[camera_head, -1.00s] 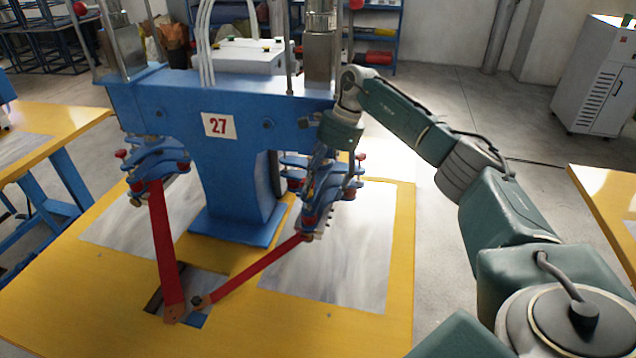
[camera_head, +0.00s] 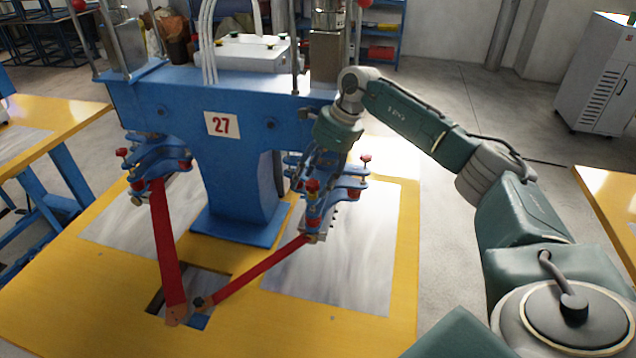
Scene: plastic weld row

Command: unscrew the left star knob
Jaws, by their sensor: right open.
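The blue weld press (camera_head: 235,195), labelled 27, has two blue clamp heads. On the right head, a red knob (camera_head: 312,186) shows on the left side and another red star-shaped knob (camera_head: 366,159) stands at the right. My right gripper (camera_head: 310,174) points down over the left part of this head, close above the left red knob. Its fingers are dark and open. They partly hide the head, and I cannot tell whether they touch the knob. The left head (camera_head: 158,160) carries more red knobs. My left gripper is not in view.
Red bars (camera_head: 168,250) run from both heads to a joint near the front of the yellow table (camera_head: 80,310). Metal plates (camera_head: 345,270) lie on the table. A white cabinet (camera_head: 600,80) stands at the back right. The table's front right is clear.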

